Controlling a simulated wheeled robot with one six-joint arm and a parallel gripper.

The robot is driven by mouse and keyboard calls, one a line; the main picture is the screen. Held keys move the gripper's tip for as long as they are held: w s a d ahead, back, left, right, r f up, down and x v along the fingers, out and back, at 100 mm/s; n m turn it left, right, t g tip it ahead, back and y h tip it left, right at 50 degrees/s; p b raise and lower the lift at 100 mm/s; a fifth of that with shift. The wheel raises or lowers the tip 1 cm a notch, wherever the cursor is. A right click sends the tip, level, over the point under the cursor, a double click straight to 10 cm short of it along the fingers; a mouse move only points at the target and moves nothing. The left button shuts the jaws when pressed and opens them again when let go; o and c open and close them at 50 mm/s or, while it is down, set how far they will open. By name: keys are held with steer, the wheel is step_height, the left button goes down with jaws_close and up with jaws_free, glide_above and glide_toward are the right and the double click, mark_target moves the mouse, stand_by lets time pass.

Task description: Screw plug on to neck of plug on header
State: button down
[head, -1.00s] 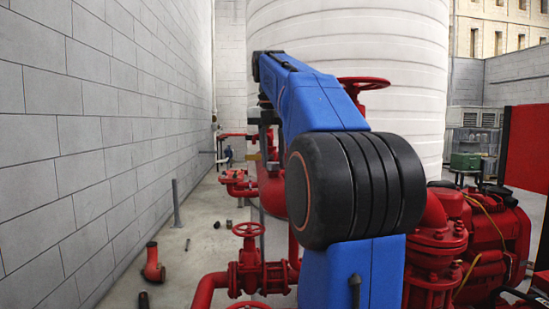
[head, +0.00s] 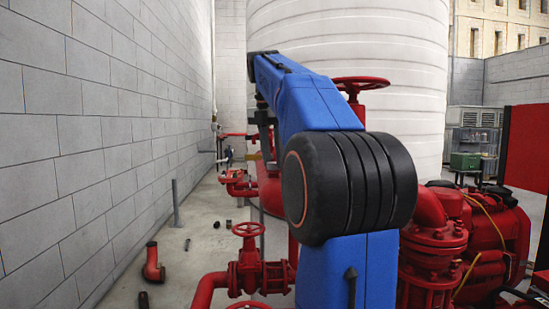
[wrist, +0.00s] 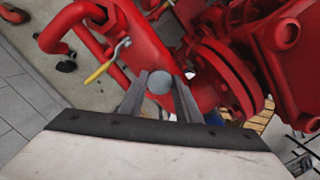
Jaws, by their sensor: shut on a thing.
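In the wrist view my gripper (wrist: 160,95) is shut on a small round grey plug (wrist: 160,82), seen end-on between the two fingertips. The red header pipe (wrist: 140,45) lies beyond it, running down behind the plug and fingers. I cannot make out the header's plug neck, nor whether the plug touches the pipe. In the head view my blue arm reaches forward over the red pipework, and the plug cannot be made out there.
A yellow-handled lever valve (wrist: 105,65) sits left of the fingers, and a bolted red flange (wrist: 225,75) is close on the right.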

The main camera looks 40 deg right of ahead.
steer(key=m, duration=0.4)
steer(key=shift+m+g, duration=0.3)
steer(key=m, duration=0.4)
steer(key=shift+m+g, duration=0.3)
steer(key=c, duration=1.4)
jaws_free()
steer(key=shift+c, duration=0.2)
